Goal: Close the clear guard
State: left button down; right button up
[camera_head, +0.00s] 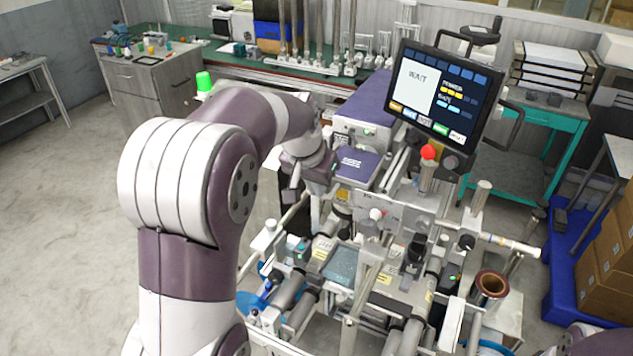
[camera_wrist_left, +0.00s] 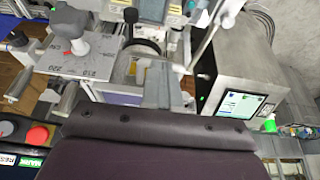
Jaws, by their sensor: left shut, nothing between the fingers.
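The film machine (camera_head: 385,215) stands in front of me. I cannot clearly pick out the clear guard; a bluish see-through pane (camera_head: 343,264) lies low in the middle of the machine, but I cannot tell if it is the guard. My left arm reaches over the machine's left side. My left gripper (camera_head: 314,212) points down there, its fingers partly hidden among the machine parts. In the left wrist view the gripper (camera_wrist_left: 157,90) is shut and empty, over the machine's plates and rollers. My right gripper is not in view.
A tilted control screen (camera_head: 437,92) reading WAIT rises at the machine's back right, with a red button (camera_head: 428,152) below it. Upright posts and a roll (camera_head: 490,285) stand at the right. A green-topped bench (camera_head: 255,62) is behind. The floor at left is clear.

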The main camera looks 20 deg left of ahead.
pick_arm(q)
notch_tip(320, 180, down, 12)
jog(key=b, duration=0.6)
jog(key=shift+r, duration=0.25)
jog(key=shift+s, duration=0.1)
